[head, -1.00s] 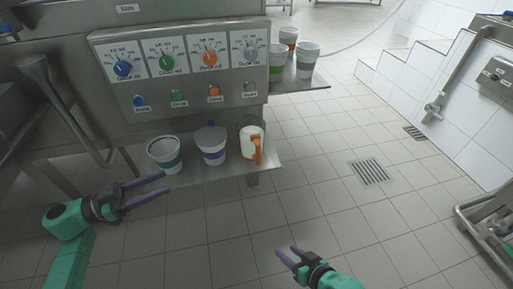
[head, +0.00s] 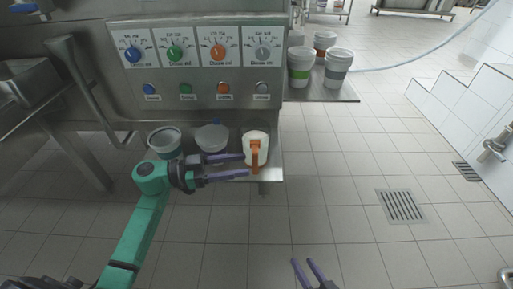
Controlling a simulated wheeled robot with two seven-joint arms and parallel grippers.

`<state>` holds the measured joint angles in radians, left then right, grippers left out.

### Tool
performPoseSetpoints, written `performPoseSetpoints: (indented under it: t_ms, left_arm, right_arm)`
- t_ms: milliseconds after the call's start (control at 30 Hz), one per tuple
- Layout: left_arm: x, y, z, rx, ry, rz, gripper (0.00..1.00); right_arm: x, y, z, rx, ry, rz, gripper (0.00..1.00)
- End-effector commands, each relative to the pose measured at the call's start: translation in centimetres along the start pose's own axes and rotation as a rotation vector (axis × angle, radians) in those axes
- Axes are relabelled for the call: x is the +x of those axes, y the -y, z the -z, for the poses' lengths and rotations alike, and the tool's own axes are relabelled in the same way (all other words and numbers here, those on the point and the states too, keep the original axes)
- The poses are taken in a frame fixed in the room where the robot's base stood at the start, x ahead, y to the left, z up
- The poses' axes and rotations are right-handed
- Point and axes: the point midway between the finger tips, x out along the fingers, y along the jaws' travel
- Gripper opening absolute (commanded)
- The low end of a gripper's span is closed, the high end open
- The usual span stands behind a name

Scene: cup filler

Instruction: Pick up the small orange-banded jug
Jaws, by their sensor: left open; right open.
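The small jug (head: 262,142) is white with an orange band and an orange handle. It stands upright at the right end of the low metal shelf in the head view. My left gripper (head: 246,166) is open, its two purple fingers pointing right. Its fingertips are at the jug's left side in the picture; I cannot tell whether they touch it. My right gripper (head: 302,262) is open and empty at the bottom edge, well below the shelf and away from the jug.
The panel with dials (head: 198,45) rises behind. Several cups, including a green-banded one (head: 299,68), stand on the right shelf (head: 318,94). The floor (head: 330,190) is clear.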

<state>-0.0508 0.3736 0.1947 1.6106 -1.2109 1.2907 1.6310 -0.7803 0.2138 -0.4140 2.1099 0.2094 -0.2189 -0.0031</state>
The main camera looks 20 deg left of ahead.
Motion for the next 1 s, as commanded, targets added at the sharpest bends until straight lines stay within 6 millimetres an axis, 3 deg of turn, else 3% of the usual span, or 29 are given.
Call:
performPoseSetpoints:
  t_ms: [233, 467, 500, 600, 633, 1000]
  left_arm:
    - [4.4, 0.2, -0.1, 0.002, -0.003, -0.001, 0.54]
    - [5.0, 0.2, 0.1, 0.0, 0.0, 0.0, 0.54]
    - [5.0, 0.2, 0.1, -0.001, 0.0, 0.0, 0.46]
    - [5.0, 0.2, 0.1, -0.001, 0.0, 0.0, 0.08]
    - [4.9, 0.2, 0.1, -0.001, 0.0, 0.0, 0.0]
    - [4.9, 0.2, 0.1, -0.001, 0.001, 0.0, 0.0]
  right_arm:
    - [1.1, -0.7, -2.0, 0.01, -0.031, 0.001, 0.5]
    - [1.1, -0.7, -1.9, 0.012, -0.036, 0.002, 0.5]
    - [1.1, -0.7, -1.9, 0.012, -0.035, 0.001, 0.5]
    - [1.1, -0.7, -1.9, 0.011, -0.035, 0.001, 0.5]
    - [1.1, -0.7, -1.9, 0.011, -0.035, 0.001, 0.5]
    - [1.1, -0.7, -1.9, 0.011, -0.034, 0.001, 0.5]
